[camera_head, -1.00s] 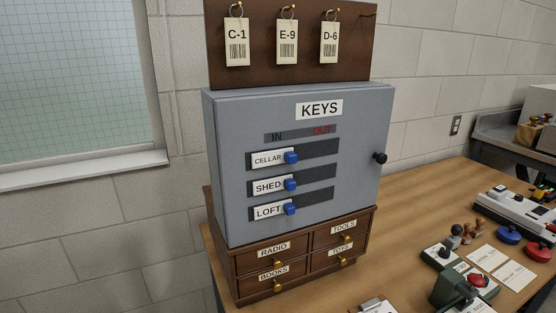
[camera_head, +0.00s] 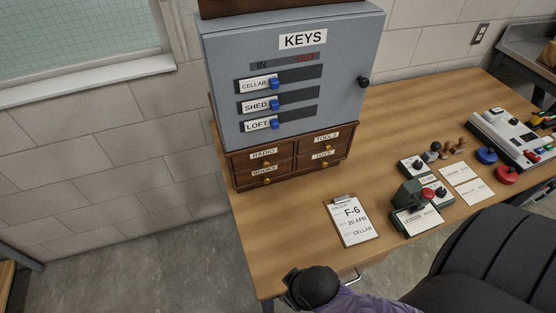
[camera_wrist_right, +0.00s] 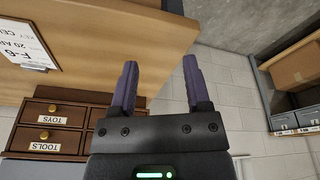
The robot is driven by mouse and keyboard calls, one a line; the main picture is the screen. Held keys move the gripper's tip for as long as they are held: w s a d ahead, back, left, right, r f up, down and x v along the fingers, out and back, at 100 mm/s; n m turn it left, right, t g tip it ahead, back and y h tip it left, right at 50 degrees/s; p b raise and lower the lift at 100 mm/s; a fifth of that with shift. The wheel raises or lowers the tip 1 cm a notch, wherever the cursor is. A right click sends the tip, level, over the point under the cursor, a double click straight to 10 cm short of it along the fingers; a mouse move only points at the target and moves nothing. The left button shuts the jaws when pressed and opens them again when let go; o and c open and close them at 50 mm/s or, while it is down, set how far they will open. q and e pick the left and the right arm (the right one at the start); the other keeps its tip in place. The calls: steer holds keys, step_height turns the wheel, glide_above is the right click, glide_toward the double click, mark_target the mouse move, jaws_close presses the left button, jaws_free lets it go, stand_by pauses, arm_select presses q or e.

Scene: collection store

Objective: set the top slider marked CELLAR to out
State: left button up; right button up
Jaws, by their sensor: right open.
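The CELLAR slider (camera_head: 259,84) is the top of three in the grey KEYS cabinet (camera_head: 342,95). Its white plate sits at the left of its dark slot, on the IN side, with the blue knob (camera_head: 274,84) at the plate's right end. The bare slot runs on to the right, below the red OUT mark (camera_head: 306,58). My right gripper (camera_wrist_right: 158,88) shows in the right wrist view, its purple fingers apart with nothing between them. It is away from the slider. My left gripper is not in view.
The SHED slider (camera_head: 256,105) and LOFT slider (camera_head: 257,125) also sit left. Small drawers (camera_head: 290,155) are below the cabinet. A clipboard (camera_head: 352,222) lies on the desk (camera_head: 290,217). Stamps and a device (camera_head: 510,135) stand at right. A black chair (camera_head: 485,260) is in front.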

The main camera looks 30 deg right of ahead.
steer(key=w+d+r+m+t+p, duration=0.1)
steer(key=w+r+p, duration=0.1)
steer(key=r, duration=0.4)
steer(key=w+d+r+t+p, duration=0.1)
steer(key=w+r+t+p, duration=0.15)
steer(key=r, duration=0.45)
steer(key=m+t+h, duration=0.4)
steer(key=t, duration=0.7)
glide_toward(275, 86)
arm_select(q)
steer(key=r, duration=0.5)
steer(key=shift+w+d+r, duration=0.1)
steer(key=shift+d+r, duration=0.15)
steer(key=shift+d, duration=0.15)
arm_select(e)
steer(key=x, duration=0.9)
jaws_close()
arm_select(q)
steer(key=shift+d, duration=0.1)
